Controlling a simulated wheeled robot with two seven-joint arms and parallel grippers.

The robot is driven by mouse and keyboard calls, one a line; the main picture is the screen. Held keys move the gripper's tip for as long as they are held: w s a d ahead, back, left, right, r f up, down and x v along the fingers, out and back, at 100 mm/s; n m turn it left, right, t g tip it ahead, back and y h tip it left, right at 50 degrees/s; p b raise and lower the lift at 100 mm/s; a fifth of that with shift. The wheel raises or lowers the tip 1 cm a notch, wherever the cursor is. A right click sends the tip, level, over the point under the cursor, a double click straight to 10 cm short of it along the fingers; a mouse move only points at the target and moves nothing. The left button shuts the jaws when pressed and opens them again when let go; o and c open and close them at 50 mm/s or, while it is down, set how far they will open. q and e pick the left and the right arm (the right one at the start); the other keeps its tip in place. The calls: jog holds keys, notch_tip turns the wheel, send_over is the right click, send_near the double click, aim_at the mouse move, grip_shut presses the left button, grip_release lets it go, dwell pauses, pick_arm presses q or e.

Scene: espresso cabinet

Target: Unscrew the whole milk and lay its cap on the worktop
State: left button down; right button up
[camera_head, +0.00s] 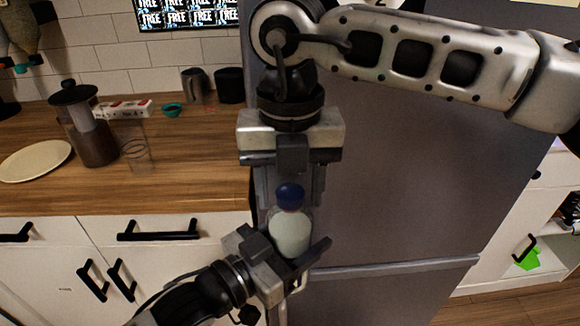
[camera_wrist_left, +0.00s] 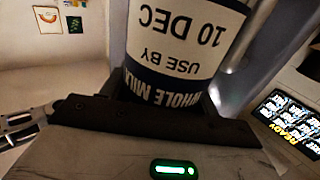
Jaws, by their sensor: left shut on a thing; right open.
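The whole milk bottle (camera_head: 289,236) is upright in front of the grey fridge, held in the air. My left gripper (camera_head: 292,262) is shut on its body from below left. Its label shows upside down in the left wrist view (camera_wrist_left: 180,45), reading "WHOLE MILK" and "USE BY 10 DEC". The dark blue cap (camera_head: 290,194) is on the bottle's top. My right gripper (camera_head: 292,188) points down from above, open, with its fingers on either side of the cap. I cannot tell whether they touch it. The wooden worktop (camera_head: 195,180) is at the left.
On the worktop stand a French press (camera_head: 93,135), a clear glass (camera_head: 137,155), a cream plate (camera_head: 35,160), a teal bowl (camera_head: 172,110) and dark mugs (camera_head: 229,86). The worktop's front right part is clear. The fridge (camera_head: 400,190) is close behind both grippers.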

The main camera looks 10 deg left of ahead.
jog(key=c, duration=1)
jog(key=n, duration=0.5)
jog(key=shift+n, duration=0.4)
jog(key=shift+o, duration=0.2)
jog(key=n, duration=0.9)
jog(key=shift+n, duration=0.4)
jog(key=n, duration=0.4)
jog(key=shift+n, duration=0.3)
jog(key=shift+r, duration=0.1)
jog(key=o, duration=1.1)
